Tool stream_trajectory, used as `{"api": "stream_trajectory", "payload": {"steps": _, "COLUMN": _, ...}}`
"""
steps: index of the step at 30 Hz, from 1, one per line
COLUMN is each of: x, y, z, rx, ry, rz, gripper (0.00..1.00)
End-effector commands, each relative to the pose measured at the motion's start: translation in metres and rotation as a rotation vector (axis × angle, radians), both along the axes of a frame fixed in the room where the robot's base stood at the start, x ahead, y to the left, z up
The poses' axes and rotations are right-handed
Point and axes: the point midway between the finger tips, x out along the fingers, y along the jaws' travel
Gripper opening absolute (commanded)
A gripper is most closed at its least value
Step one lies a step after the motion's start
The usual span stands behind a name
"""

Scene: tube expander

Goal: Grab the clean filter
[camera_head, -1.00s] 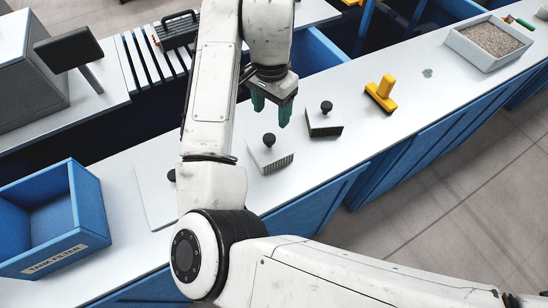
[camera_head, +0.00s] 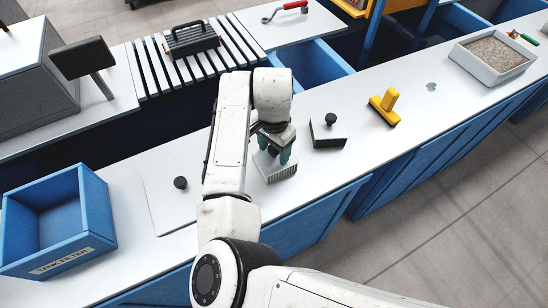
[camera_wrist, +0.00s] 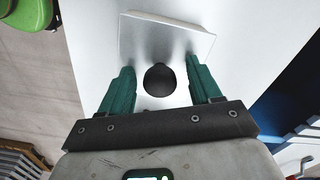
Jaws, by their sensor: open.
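A white filter block (camera_head: 283,176) with ribbed sides stands on the white counter in the head view. My gripper (camera_head: 273,157) is right over it, with its teal fingers spread. In the wrist view the fingers of my gripper (camera_wrist: 160,88) are open on either side of the block's black round knob (camera_wrist: 159,79). The knob stands on a pale square plate (camera_wrist: 165,32). I cannot tell if the fingers touch it. A second filter block (camera_head: 330,141) with darker sides and a black knob (camera_head: 330,119) stands to the right, apart from my gripper.
Another black knob (camera_head: 181,183) shows on a flat white panel (camera_head: 160,207) left of my arm. A blue bin (camera_head: 99,205) labelled "TANK FILTER" stands at the left. A yellow T-shaped tool (camera_head: 384,106) and a tray of grit (camera_head: 493,55) stand farther right.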

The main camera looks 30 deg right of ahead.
Motion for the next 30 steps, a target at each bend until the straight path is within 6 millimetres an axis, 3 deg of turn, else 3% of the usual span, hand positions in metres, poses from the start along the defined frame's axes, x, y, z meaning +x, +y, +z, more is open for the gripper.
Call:
{"api": "stream_trajectory", "payload": {"steps": 6, "x": 0.0, "y": -0.0001, "z": -0.001, "rx": 0.0, "ry": 0.0, "rz": -0.001, "gripper": 0.63}}
{"api": "stream_trajectory", "payload": {"steps": 26, "x": 0.0002, "y": -0.0001, "z": -0.0004, "rx": 0.0, "ry": -0.001, "rz": -0.001, "gripper": 0.0}}
{"api": "stream_trajectory", "payload": {"steps": 30, "x": 0.0002, "y": -0.0002, "z": -0.0004, "rx": 0.0, "ry": -0.001, "rz": -0.001, "gripper": 0.0}}
